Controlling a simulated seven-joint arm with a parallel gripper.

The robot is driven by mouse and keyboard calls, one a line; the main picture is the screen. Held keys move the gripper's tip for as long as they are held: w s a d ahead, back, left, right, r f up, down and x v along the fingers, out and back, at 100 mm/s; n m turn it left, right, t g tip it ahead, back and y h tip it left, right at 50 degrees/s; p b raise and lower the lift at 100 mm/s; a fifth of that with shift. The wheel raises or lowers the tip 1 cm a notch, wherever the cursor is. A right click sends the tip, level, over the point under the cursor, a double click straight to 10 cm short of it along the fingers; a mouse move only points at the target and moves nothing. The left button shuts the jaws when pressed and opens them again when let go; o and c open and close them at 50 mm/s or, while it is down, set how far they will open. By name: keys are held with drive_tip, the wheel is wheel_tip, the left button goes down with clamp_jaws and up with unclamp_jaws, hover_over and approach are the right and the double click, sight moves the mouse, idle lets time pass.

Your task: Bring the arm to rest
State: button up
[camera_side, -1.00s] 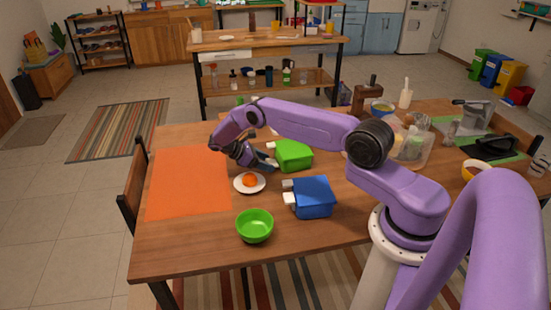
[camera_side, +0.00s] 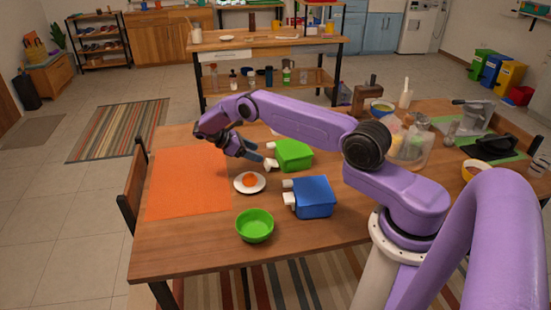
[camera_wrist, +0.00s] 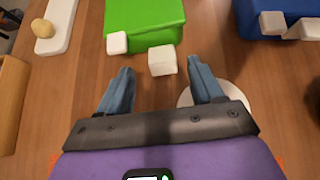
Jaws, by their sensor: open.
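My gripper (camera_side: 262,156) is open and empty. It hangs above the table near the front left side of the green dispenser (camera_side: 293,155). In the wrist view its two fingers (camera_wrist: 160,92) are spread apart, with the green dispenser (camera_wrist: 145,18) and its white block-shaped part (camera_wrist: 162,61) ahead of them. The blue dispenser (camera_side: 314,197) stands nearer the side camera; part of it shows at the top right of the wrist view (camera_wrist: 275,18). A white saucer (camera_side: 240,188) holds an orange round item (camera_side: 250,179). The saucer is partly hidden behind a finger in the wrist view.
A green bowl (camera_side: 255,226) stands at the table's front. An orange mat (camera_side: 188,185) covers the left end and is bare. A clear container (camera_side: 408,148), a mug-like yellow bowl (camera_side: 474,168) and other kitchen items crowd the right side. A chair (camera_side: 136,188) stands at the left edge.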

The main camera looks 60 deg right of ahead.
drive_tip(key=shift+w+a+r, duration=0.1)
drive_tip(key=shift+a+r, duration=0.05)
drive_tip(key=shift+r, duration=0.05)
drive_tip(key=a+r+n+t, duration=0.1)
drive_tip(key=a+r+t, duration=0.2)
drive_tip(key=a+r, duration=0.75)
drive_tip(key=s+a+r+t+y, duration=0.1)
drive_tip(key=s+a+r, duration=0.2)
drive_tip(key=a, duration=0.3)
drive_tip(key=s+a+r+t+y, duration=0.2)
drive_tip(key=s+a+r, duration=0.1)
drive_tip(key=a, duration=0.3)
drive_tip(key=s+a+r+n+t+y, duration=0.1)
drive_tip(key=s+a+r, duration=0.15)
drive_tip(key=s, duration=0.55)
drive_tip(key=s+a+r+y, duration=0.1)
drive_tip(key=s+a+r, duration=0.15)
drive_tip(key=s, duration=0.45)
drive_tip(key=s+d+y, duration=0.1)
drive_tip(key=s, duration=0.7)
drive_tip(key=s+d+y, duration=0.2)
drive_tip(key=s, duration=0.7)
drive_tip(key=shift+d+r+n+y, duration=0.15)
drive_tip(key=shift+d+n+y, duration=0.1)
drive_tip(key=shift+n+y, duration=0.05)
